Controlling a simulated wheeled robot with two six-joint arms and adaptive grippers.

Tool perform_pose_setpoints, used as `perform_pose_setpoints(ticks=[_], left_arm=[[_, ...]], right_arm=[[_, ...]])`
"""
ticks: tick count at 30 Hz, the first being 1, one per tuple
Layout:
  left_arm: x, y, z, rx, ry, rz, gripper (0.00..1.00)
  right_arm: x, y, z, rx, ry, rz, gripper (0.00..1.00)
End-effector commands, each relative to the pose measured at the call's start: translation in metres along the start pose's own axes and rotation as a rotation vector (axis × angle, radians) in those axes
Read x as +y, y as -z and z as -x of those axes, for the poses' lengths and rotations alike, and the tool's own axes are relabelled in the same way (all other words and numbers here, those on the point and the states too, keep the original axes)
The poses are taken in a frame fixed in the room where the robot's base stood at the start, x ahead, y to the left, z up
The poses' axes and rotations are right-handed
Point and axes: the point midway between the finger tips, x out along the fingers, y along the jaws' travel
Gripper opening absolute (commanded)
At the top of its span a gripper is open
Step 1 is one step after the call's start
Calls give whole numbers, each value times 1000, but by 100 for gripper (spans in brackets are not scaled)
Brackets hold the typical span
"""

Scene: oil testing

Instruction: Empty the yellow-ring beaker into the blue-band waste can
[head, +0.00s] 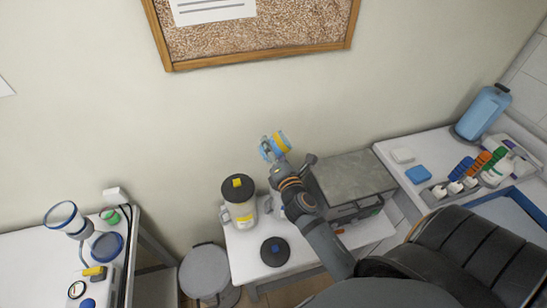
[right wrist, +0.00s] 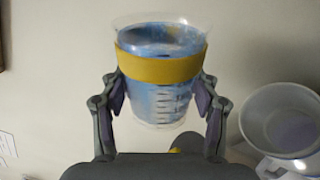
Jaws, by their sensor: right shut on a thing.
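My right gripper (head: 272,150) is shut on the yellow-ring beaker (right wrist: 160,69), raised above the small white table in the head view. The beaker is clear, with a yellow ring below its rim and bluish contents. In the head view the beaker (head: 281,142) looks tilted; I cannot tell how far. An open, pale can (right wrist: 286,118) stands right of the beaker in the right wrist view, apart from it. Its band is not visible there, so I cannot confirm that it is the blue-band waste can. My left gripper is not in view.
A yellow-band can (head: 240,205) with a black lid stands on the small table. A loose black lid with a blue knob (head: 275,251) lies in front. A grey-topped box (head: 352,178) stands right of my arm. A stool (head: 206,268) is at left.

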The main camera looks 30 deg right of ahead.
Motion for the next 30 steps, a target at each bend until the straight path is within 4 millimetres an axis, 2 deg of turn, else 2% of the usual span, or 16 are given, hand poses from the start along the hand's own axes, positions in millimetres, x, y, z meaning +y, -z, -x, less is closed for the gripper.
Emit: perform_pose_setpoints(ticks=[2,6,10,14,16,19,23,30], left_arm=[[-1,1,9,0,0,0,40],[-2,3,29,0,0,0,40],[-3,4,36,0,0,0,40],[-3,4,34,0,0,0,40],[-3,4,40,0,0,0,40],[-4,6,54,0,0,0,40],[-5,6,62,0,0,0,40],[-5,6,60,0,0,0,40]], right_arm=[[4,-3,0,0,4,57,25],[8,-5,0,1,15,285,25],[6,-4,0,1,23,446,25],[4,-2,0,0,24,482,25],[6,-4,0,0,26,525,25],[10,-7,0,1,36,706,25],[9,-6,0,0,46,916,25],[7,-4,0,-1,48,961,25]])
